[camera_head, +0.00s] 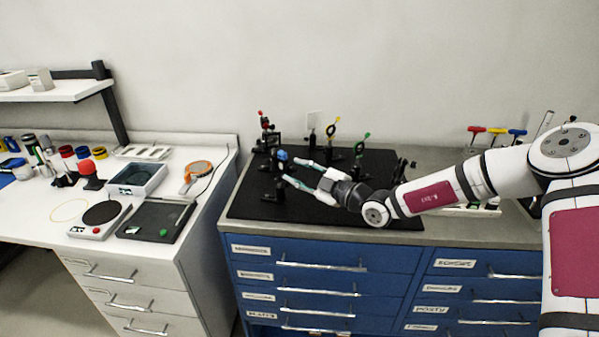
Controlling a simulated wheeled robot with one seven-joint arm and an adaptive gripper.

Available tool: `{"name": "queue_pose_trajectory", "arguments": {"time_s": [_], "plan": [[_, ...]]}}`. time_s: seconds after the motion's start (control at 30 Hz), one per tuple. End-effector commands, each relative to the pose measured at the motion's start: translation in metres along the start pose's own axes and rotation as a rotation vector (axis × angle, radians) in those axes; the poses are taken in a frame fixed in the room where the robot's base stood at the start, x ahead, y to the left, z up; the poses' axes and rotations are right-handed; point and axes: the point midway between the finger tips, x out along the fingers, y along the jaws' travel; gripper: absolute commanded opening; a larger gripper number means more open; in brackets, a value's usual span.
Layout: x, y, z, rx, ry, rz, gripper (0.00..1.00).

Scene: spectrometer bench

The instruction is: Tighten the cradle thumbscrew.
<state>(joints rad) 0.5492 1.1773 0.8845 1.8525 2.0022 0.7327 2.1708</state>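My gripper (290,169) reaches left over the black breadboard (262,208). Its two pale teal-tipped fingers are spread, with a gap between them and nothing visible held. A small blue knob (282,155) sits on top of a dark post mount (277,173) just beyond the fingertips. It may be the cradle thumbscrew, but the view is too small to confirm this. I cannot tell whether a fingertip touches the mount. The cradle's details and the screw's threads are too small to see.
Optics mounts with red (261,114), yellow (331,129) and green (361,142) parts stand along the breadboard's back. Coloured T-handle tools (496,131) stand at right. A white bench (215,150) with a balance and trays is at left. The breadboard's front left is clear.

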Motion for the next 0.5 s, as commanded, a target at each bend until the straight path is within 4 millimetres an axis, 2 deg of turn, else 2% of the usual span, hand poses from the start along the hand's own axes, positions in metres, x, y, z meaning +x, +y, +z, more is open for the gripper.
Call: {"name": "queue_pose_trajectory", "arguments": {"time_s": [0.27,0.37,0.5], "plan": [[-0.002,0.002,-0.001,-0.002,0.002,0.003,0.34],[-0.011,0.002,0.000,-0.001,0.000,0.003,0.34],[-0.035,0.002,0.000,-0.001,-0.001,0.004,0.34]]}}
